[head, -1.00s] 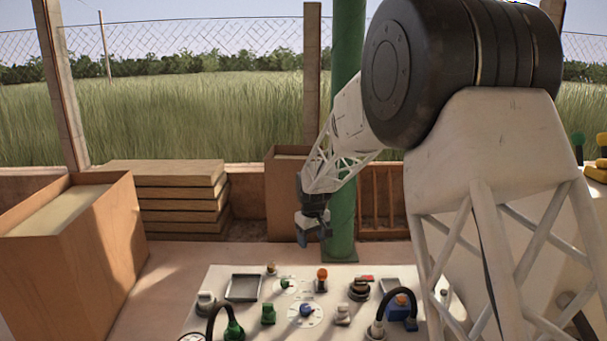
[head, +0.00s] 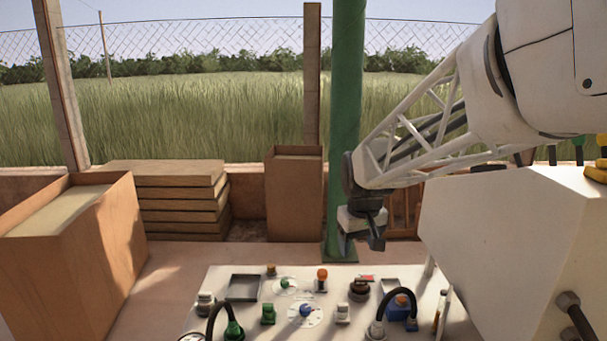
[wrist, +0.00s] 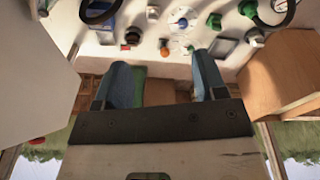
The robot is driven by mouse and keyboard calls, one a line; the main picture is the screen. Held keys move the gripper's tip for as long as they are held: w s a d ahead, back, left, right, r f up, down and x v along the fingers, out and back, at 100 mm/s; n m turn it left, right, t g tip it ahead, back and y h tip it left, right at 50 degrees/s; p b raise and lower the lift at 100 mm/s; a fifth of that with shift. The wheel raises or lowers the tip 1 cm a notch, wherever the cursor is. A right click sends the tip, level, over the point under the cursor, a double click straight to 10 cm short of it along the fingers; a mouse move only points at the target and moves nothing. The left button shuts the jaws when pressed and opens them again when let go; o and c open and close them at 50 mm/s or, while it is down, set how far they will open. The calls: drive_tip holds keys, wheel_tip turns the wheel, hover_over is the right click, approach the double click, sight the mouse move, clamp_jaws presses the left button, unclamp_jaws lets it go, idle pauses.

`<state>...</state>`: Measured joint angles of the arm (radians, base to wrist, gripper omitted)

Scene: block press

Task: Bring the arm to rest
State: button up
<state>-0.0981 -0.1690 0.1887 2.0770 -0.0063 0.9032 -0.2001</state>
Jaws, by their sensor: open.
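My gripper (head: 358,246) hangs in front of the green post (head: 345,120), above and behind the far edge of the white control panel (head: 215,285) in the head view. In the wrist view its two blue-grey fingers (wrist: 163,80) stand apart with nothing between them. It is open, empty and clear of the panel. My white lattice arm reaches in from the right side of the head view.
The panel carries an orange knob (head: 322,274), a blue knob (head: 306,310), a black tray (head: 244,287) and black looped hoses. An open wooden box (head: 75,265) stands at left, stacked boards (head: 180,195) behind it. A white housing (head: 500,225) fills the right.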

drive_tip(key=s+d+m, duration=0.1)
drive_tip(key=s+d, duration=0.2)
drive_tip(key=s, duration=1.1)
drive_tip(key=s+d+m+t, duration=0.1)
drive_tip(key=s+d+m, duration=0.1)
drive_tip(key=s, duration=1.3)
drive_tip(key=shift+d+f+m, duration=0.3)
drive_tip(key=shift+d+f, duration=0.15)
drive_tip(key=shift+d, duration=0.1)
drive_tip(key=shift+o, duration=0.3)
drive_tip(key=shift+w, duration=0.1)
